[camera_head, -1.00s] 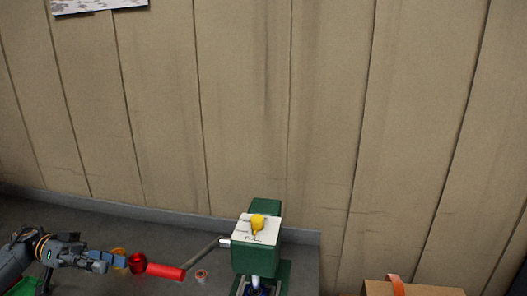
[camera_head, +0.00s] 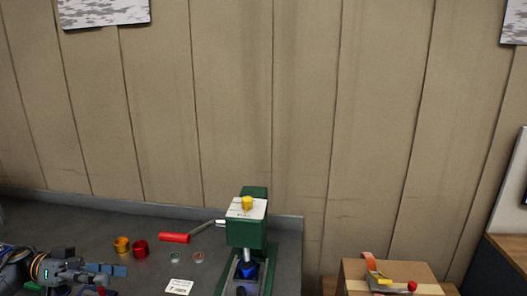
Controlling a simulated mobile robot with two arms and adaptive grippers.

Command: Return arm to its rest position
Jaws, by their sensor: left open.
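My left gripper (camera_head: 119,270) is at the lower left of the head view, coming in from the left edge. It is open and empty, with its blue-grey fingers pointing right. It is apart from the red lever handle (camera_head: 173,238) of the green press (camera_head: 246,234). The handle lies up and to the right of the fingers. The press has a yellow knob (camera_head: 247,202) on top and a blue piece (camera_head: 246,270) under its ram. My right gripper is not in view.
A gold cup (camera_head: 122,245) and a red cup (camera_head: 140,248) stand on the grey bench (camera_head: 75,225) behind my left gripper. Small discs and a white card (camera_head: 179,286) lie left of the press. A cardboard box (camera_head: 405,270) with tools stands at right.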

